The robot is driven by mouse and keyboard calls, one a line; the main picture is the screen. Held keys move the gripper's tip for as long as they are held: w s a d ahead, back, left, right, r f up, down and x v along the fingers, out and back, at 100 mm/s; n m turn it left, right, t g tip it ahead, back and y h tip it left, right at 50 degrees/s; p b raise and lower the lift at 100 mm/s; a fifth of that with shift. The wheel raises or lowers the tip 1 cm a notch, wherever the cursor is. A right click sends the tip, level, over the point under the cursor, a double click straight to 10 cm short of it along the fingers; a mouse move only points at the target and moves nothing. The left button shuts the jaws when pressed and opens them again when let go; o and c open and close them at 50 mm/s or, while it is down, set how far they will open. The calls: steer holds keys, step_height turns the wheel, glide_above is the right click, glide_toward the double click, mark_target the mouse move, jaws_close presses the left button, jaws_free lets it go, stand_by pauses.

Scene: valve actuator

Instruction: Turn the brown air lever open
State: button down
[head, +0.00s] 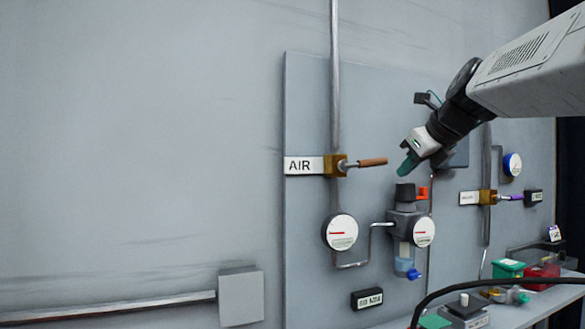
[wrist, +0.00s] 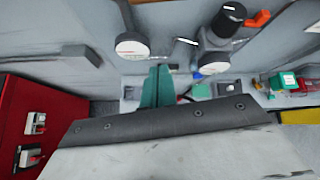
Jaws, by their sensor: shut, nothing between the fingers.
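The brown air lever (head: 372,162) sticks out to the right, level, from a brass valve (head: 336,165) on a vertical pipe. A white AIR label (head: 304,165) is left of the valve. My gripper (head: 405,168) is to the right of the lever's tip, apart from it in the picture, its green fingers pointing down and left. In the wrist view my gripper's green fingers (wrist: 156,85) are together with nothing between them. The lever does not show in the wrist view.
Below are a white gauge (head: 340,232) and a regulator (head: 405,225) with a black knob and an orange part. A second valve with a purple lever (head: 511,197) is at right. A bench (head: 535,308) with boxes stands at lower right. The wall at left is mostly clear.

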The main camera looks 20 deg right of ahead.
mark_target(363, 163)
steer(key=w+d+m, duration=0.1)
steer(key=w, duration=0.8)
steer(key=shift+w+d+m, duration=0.2)
steer(key=shift+w+m, duration=0.2)
steer(key=shift+d, duration=0.1)
steer(key=shift+r+h, duration=0.1)
steer(key=shift+h, duration=0.2)
